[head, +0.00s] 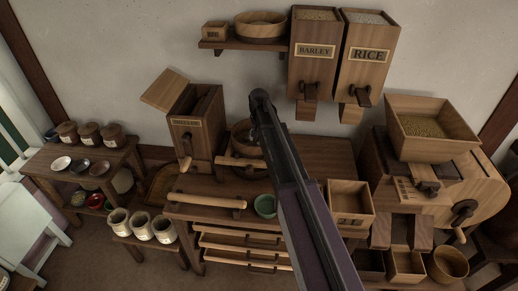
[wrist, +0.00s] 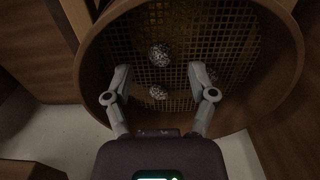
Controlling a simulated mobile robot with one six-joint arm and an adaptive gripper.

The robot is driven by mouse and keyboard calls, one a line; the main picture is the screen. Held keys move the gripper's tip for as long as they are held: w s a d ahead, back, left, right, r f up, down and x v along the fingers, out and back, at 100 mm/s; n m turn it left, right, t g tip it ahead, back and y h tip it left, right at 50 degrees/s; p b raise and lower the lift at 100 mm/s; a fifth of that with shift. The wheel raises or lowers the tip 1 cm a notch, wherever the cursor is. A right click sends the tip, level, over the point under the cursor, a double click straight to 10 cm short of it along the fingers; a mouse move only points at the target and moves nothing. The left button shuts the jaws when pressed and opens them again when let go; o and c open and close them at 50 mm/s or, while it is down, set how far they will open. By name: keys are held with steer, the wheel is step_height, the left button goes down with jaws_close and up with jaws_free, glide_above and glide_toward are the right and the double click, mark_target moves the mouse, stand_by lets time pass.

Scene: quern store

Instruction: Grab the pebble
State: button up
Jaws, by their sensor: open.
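Speckled grey pebbles lie on the mesh of a round wooden sieve in the wrist view: one pebble (wrist: 160,54) is farther up, another pebble (wrist: 157,92) is lower. A third pebble (wrist: 212,73) is partly hidden by my right finger. The sieve (wrist: 285,45) has a brown rim and also shows in the head view (head: 239,130), partly behind my arm. My gripper (wrist: 160,73) is open, its fingers over the sieve on either side of the two middle pebbles. Nothing is between its fingertips that I can see as held. In the head view the gripper's fingers cannot be made out.
A wooden bin (head: 197,122) with a raised lid stands left of the sieve. Barley (head: 315,55) and rice (head: 367,60) hoppers hang on the wall above right. A green bowl (head: 265,206) and an open wooden box (head: 350,199) are on the bench. A mill (head: 440,170) stands at right.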

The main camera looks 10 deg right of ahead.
steer(key=shift+f+b, duration=0.95)
steer(key=shift+f, duration=0.25)
steer(key=shift+c, duration=0.2)
steer(key=c, duration=0.9)
